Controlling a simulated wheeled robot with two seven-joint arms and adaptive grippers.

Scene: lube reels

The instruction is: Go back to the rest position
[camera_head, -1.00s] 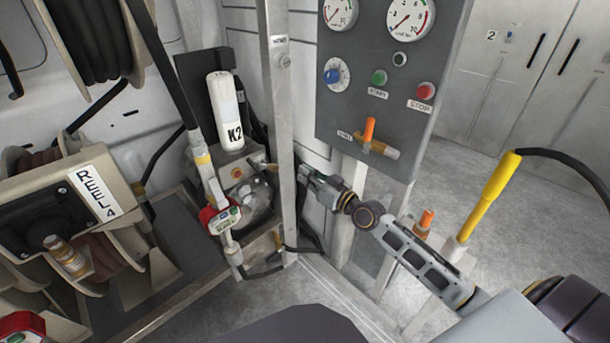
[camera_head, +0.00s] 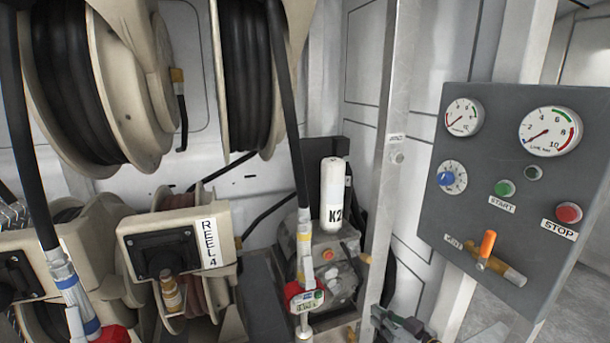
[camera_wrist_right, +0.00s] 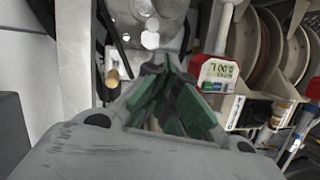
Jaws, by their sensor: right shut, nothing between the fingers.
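My right gripper (camera_head: 392,322) shows at the bottom edge of the head view, just right of the pump and below the metal post. Only its front part is in frame; the rest of the arm is cut off. In the right wrist view its green-padded fingers (camera_wrist_right: 168,98) are together with nothing between them. It touches nothing that I can make out. My left gripper is not in view.
The control panel (camera_head: 505,190) stands at the right, beside the upright metal post (camera_head: 385,150). The pump with the K2 cylinder (camera_head: 333,190) and a red-ended nozzle (camera_head: 303,290) stand left of the post. Reel 4 (camera_head: 168,250) and several hose reels fill the left.

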